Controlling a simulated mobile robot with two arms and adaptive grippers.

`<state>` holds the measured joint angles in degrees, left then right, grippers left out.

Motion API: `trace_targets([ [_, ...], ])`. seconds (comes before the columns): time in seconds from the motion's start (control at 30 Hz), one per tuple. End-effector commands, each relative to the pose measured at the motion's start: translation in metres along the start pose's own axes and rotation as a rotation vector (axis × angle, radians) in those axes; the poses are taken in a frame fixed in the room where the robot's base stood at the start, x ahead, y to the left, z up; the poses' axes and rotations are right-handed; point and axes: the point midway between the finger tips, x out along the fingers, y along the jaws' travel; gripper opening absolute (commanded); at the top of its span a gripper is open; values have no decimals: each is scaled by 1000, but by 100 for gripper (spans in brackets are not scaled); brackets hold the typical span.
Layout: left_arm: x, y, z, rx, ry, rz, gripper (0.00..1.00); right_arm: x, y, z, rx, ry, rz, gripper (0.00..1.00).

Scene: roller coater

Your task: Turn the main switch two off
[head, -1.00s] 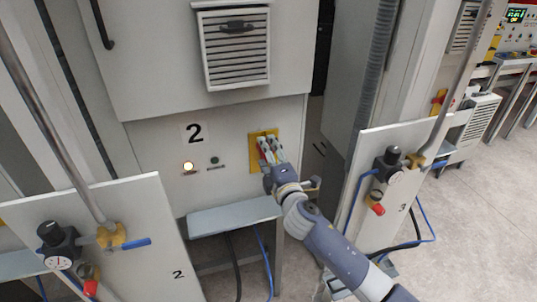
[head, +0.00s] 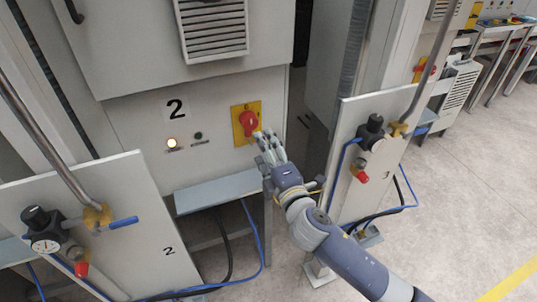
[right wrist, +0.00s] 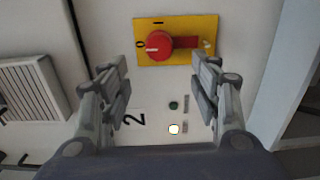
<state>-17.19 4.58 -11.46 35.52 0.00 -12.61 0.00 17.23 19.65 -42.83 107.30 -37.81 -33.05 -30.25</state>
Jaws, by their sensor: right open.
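Main switch two is a red rotary knob (head: 249,122) on a yellow plate (head: 239,138) on the grey cabinet panel marked 2. In the right wrist view the knob (right wrist: 160,46) sits between a "0" and an "I" mark, and its white line appears to point toward the "0". My right gripper (head: 266,146) is open and empty, just below and in front of the switch. In the right wrist view its two fingers (right wrist: 160,88) are spread wide and apart from the knob. My left gripper is not in view.
A lit indicator lamp (head: 172,143) and a dark green one (head: 198,136) sit left of the switch. A grey shelf (head: 218,191) juts out below. Panels with valves and gauges stand at left (head: 120,220) and right (head: 352,195). Open floor (head: 460,200) lies at right.

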Motion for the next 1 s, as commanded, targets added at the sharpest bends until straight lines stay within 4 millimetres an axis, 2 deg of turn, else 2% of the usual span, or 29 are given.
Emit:
trace_targets([
  [0.1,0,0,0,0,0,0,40,-12,0,0,0,0,0,57],
  [0.23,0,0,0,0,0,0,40,-17,0,0,0,0,0,57],
  [0.67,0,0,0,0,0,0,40,-18,0,0,0,0,0,57],
  [0.77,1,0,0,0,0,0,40,-17,-6,2,5,-3,-9,57],
  [0.87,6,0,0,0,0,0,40,-15,-35,9,38,-19,-55,57],
  [0.97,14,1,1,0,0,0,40,-14,-92,23,109,-52,-144,57],
  [1.0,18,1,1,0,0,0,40,-15,-120,29,146,-69,-188,57],
])
